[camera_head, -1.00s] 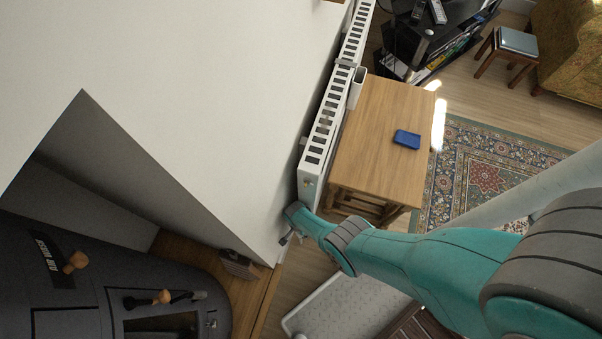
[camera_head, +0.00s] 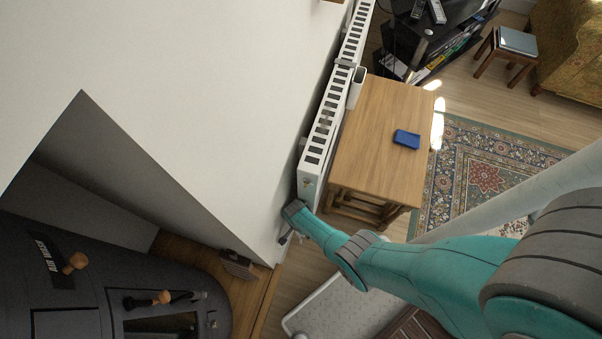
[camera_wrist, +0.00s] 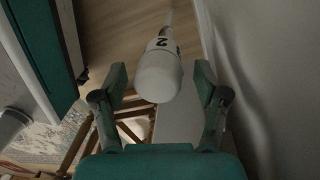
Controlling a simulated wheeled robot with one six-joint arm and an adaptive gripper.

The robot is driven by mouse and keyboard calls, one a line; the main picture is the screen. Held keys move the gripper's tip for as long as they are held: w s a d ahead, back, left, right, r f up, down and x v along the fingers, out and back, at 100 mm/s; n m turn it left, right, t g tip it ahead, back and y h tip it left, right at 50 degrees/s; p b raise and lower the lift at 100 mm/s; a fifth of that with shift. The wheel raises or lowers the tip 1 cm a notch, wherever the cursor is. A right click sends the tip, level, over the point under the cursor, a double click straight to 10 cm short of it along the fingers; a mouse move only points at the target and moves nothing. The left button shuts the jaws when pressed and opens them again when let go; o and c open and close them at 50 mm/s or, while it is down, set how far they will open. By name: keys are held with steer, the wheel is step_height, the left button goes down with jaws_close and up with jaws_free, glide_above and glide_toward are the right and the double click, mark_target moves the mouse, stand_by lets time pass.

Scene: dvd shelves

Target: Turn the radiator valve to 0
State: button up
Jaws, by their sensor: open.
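The radiator valve (camera_wrist: 158,76) is a white rounded knob in the middle of the wrist view, with a black "2" on its collar. My gripper (camera_wrist: 160,70) is open, with one finger on each side of the knob. I cannot tell whether either finger touches it; gaps seem to show on both sides. In the head view the white radiator (camera_head: 324,125) runs along the wall, and my wrist is at its near end. The valve is hidden there behind my wrist.
A wooden table (camera_head: 385,150) with a blue dish (camera_head: 406,139) stands close beside the radiator. The wall (camera_wrist: 238,60) is close on the right in the wrist view. A dark stove (camera_head: 60,290) is at lower left, and a patterned rug (camera_head: 485,175) lies beyond the table.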

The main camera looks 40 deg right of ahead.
steer(key=shift+r, duration=4.2)
steer(key=shift+s, duration=0.1)
steer(key=shift+c, duration=0.2)
